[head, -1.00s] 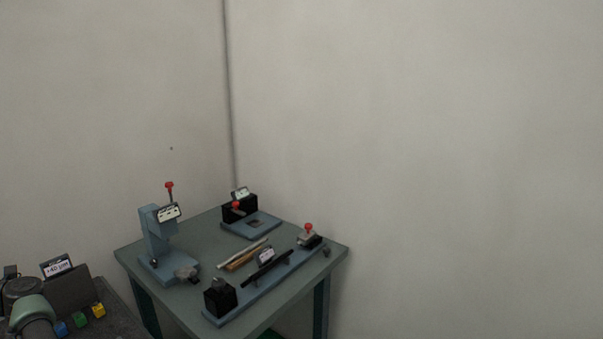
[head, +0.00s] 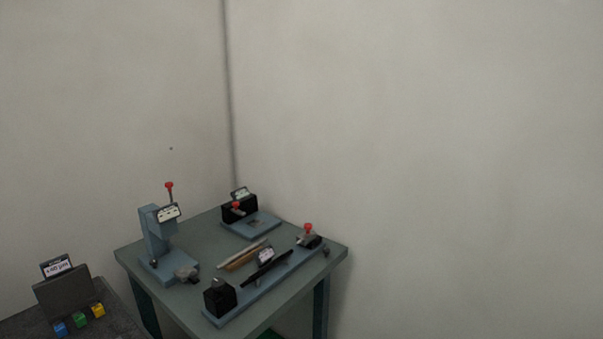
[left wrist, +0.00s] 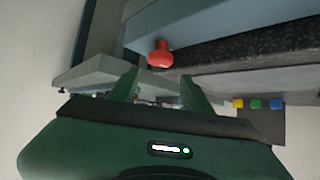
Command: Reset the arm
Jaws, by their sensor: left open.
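My left gripper (left wrist: 160,88) shows in the left wrist view with its two green fingers apart and nothing seen between them. A red knob (left wrist: 160,54) appears just beyond the fingertips, apart from them as far as I can tell. The head view shows no arm of mine. There, a blue upright press-like fixture (head: 152,235) with a red-topped lever (head: 169,187) stands on the green table. A black block fixture (head: 239,208) with a red knob sits at the back. A long blue base (head: 270,287) carries a black bar and another red knob (head: 308,227). My right gripper is not seen.
A dark speckled bench (head: 105,322) at the lower left holds a grey box and blue, green and yellow cubes; the cubes also show in the left wrist view (left wrist: 256,104). Bare walls meet behind the green table (head: 205,235). Rods lie mid-table.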

